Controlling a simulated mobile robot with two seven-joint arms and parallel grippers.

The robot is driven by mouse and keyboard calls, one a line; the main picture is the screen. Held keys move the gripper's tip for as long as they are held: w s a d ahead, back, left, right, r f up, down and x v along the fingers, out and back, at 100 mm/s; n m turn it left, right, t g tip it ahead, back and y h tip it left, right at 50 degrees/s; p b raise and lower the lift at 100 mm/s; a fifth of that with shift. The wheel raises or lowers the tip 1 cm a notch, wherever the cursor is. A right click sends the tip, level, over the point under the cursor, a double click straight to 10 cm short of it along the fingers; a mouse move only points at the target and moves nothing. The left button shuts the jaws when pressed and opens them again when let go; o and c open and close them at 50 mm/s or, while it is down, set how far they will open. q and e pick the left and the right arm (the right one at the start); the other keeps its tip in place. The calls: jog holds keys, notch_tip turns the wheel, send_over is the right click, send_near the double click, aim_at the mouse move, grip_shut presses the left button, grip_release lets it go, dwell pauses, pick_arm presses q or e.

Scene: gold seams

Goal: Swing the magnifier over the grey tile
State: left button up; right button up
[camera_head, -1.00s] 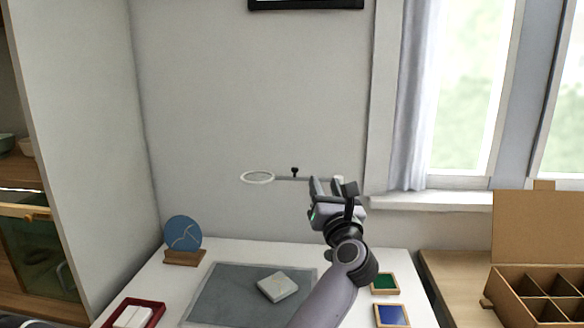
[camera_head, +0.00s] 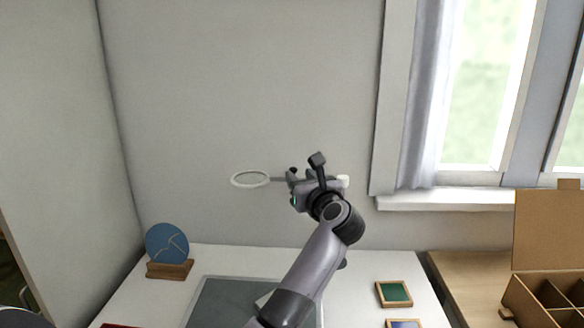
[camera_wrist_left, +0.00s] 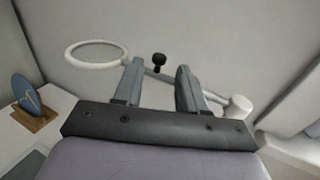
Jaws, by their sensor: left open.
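The magnifier's white ring (camera_head: 251,179) hangs above the table at the left end of a thin grey arm with a dark knob (camera_head: 293,171). Ring (camera_wrist_left: 97,54), knob (camera_wrist_left: 159,60) and white end joint (camera_wrist_left: 238,108) all show in the left wrist view. My left gripper (camera_head: 303,180) is at the magnifier's arm, just right of the knob. In the wrist view its fingers (camera_wrist_left: 159,80) are spread, with the arm crossing just beyond or between them; contact cannot be told. The pale grey tile (camera_head: 264,299) on the dark mat (camera_head: 215,300) is mostly hidden behind my arm.
A blue cracked disc (camera_head: 167,244) stands on a wooden holder at the table's left. A green framed pad (camera_head: 394,293) and a blue one (camera_head: 404,323) lie at the right. A compartmented box (camera_head: 548,300) stands farther right. The wall is behind the magnifier.

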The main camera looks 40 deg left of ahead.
aim_at(295, 171)
pick_arm(q)
jog(key=x, duration=0.5)
jog(key=shift+w+a+p, duration=0.1)
jog(key=shift+a+p, duration=0.25)
jog(key=shift+p, duration=0.05)
grip_shut()
